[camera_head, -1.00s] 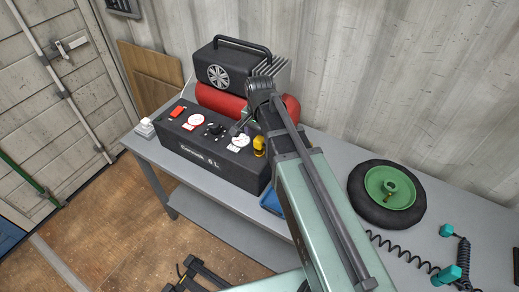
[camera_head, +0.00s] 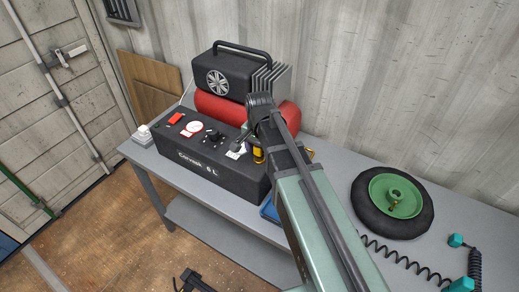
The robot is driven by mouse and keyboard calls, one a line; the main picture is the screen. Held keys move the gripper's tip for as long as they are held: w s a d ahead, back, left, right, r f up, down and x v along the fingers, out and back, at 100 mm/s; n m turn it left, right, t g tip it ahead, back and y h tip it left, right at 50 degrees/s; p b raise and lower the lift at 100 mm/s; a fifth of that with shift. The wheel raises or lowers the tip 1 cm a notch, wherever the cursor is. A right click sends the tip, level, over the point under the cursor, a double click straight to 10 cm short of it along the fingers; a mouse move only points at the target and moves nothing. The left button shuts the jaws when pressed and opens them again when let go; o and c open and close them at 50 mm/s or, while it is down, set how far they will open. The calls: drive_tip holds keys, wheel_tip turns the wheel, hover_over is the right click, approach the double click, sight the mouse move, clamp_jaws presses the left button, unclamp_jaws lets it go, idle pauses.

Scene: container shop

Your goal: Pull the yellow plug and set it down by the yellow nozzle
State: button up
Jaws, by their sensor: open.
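The yellow plug (camera_head: 259,155) sits at the right end of the black compressor panel (camera_head: 201,171); my arm partly covers it. My gripper (camera_head: 237,150) is open above the panel, just left of the yellow plug, over the right-hand white gauge (camera_head: 236,154). I cannot tell whether a finger touches anything. A bit of yellow (camera_head: 310,153) shows just right of my arm, mostly hidden; I cannot tell whether it is the nozzle.
The red tank (camera_head: 221,104) and black motor housing (camera_head: 222,72) stand behind the panel. A wheel with a green hub (camera_head: 393,204), a black coiled hose (camera_head: 408,264) and a teal fitting (camera_head: 456,240) lie on the right of the grey bench (camera_head: 328,151). A blue tray (camera_head: 269,209) is partly hidden by my arm.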

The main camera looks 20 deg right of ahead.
drive_tip(key=shift+c, duration=0.4)
clamp_jaws()
drive_tip(key=shift+r+p, duration=3.05)
